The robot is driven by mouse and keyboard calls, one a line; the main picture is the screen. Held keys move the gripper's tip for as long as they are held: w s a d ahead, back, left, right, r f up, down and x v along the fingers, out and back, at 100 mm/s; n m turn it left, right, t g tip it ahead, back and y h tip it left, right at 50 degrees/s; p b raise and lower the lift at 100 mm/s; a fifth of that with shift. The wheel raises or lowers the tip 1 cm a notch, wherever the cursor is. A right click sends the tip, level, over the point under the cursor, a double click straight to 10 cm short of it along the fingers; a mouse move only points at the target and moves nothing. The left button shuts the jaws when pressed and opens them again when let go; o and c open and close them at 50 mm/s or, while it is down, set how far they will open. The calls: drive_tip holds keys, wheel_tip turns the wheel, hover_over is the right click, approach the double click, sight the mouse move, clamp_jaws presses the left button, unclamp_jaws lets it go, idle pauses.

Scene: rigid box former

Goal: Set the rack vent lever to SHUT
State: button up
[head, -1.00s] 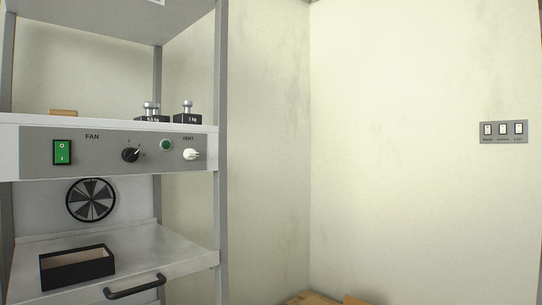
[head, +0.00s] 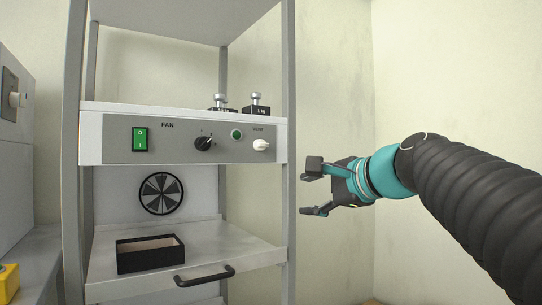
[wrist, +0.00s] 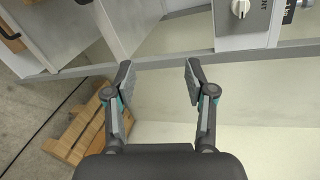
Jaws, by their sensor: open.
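The vent lever (head: 261,145) is a small white handle at the right end of the rack's grey control panel (head: 180,148), under the label VENT. It also shows in the wrist view (wrist: 240,8) near the top edge, right of centre. Its lettered positions are too small to read. My gripper (head: 312,190) is open and empty, to the right of the rack's front post and lower than the lever, apart from both. In the wrist view the two fingers (wrist: 158,85) are spread with nothing between them.
The panel also carries a green fan switch (head: 140,139), a black knob (head: 204,143) and a green lamp (head: 236,134). Weights (head: 256,105) stand on the shelf above. Below are an open black box (head: 150,254) and a drawer handle (head: 204,276). A wooden pallet (wrist: 88,125) lies on the floor.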

sight(266, 145)
drive_tip(key=w+r+m+t+y, duration=0.2)
drive_tip(key=w+r+m+y, duration=0.15)
drive_tip(key=r, duration=0.65)
drive_tip(key=shift+n+h, duration=0.25)
drive_tip(key=shift+h, duration=0.1)
drive_tip(key=x, duration=0.4)
drive_tip(key=p+x, duration=0.1)
drive_tip(key=x, duration=0.4)
drive_tip(key=f+x, duration=0.1)
drive_tip(key=x, duration=0.4)
drive_tip(key=shift+s+a, duration=0.15)
drive_tip(key=shift+a, duration=0.05)
clamp_jaws()
